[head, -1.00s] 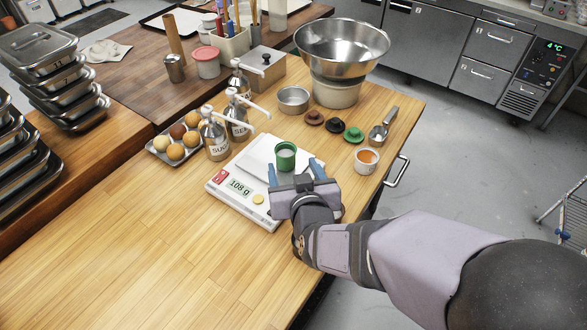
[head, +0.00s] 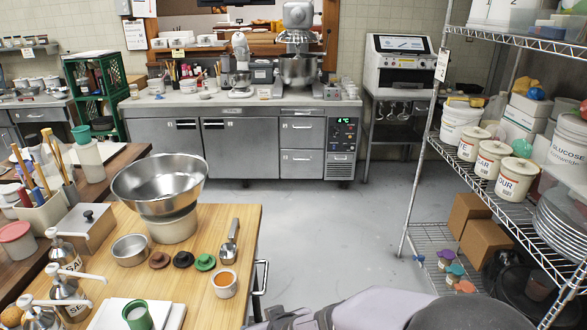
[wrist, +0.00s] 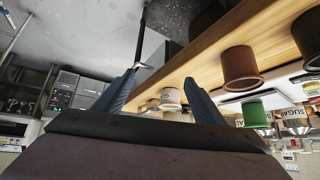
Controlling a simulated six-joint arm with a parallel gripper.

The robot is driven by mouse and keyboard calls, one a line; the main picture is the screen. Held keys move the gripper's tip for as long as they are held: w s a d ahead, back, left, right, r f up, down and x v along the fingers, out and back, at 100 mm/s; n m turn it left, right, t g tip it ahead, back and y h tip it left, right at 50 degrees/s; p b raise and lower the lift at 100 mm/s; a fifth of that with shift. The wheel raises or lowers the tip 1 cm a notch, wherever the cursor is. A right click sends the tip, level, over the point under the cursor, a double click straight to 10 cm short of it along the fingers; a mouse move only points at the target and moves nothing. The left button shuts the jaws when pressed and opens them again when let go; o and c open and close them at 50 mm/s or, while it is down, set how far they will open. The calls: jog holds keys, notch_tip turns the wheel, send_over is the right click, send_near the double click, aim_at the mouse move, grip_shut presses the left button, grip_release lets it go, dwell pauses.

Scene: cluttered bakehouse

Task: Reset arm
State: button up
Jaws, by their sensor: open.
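My gripper (wrist: 160,80) shows in the wrist view with its two blue fingers spread apart and nothing between them. In the head view, only part of my arm shows along the bottom edge, to the right of the wooden table (head: 222,290); the fingertips cannot be made out there.
A white cup with orange contents (head: 224,285) stands near the table's right edge. A metal scoop (head: 229,250), small lids and a steel bowl (head: 160,185) are behind it. A wire shelf rack (head: 480,180) stands at right. Open floor (head: 330,230) lies between.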

jog(key=s+d+f+m+g+h, duration=0.2)
jog(key=s+d, duration=0.2)
jog(key=d, duration=0.6)
jog(key=s+d+f+m+g+h, duration=0.2)
jog(key=s+d+m, duration=0.15)
jog(key=d, duration=0.75)
jog(key=s+r+g+p, duration=0.1)
jog(key=s+r+g, duration=0.2)
jog(key=s, duration=0.4)
jog(key=shift+s+d+n, duration=0.15)
jog(key=shift+s+n, duration=0.2)
jog(key=shift+s, duration=0.05)
jog(key=shift+w, duration=0.1)
dwell(1.9)
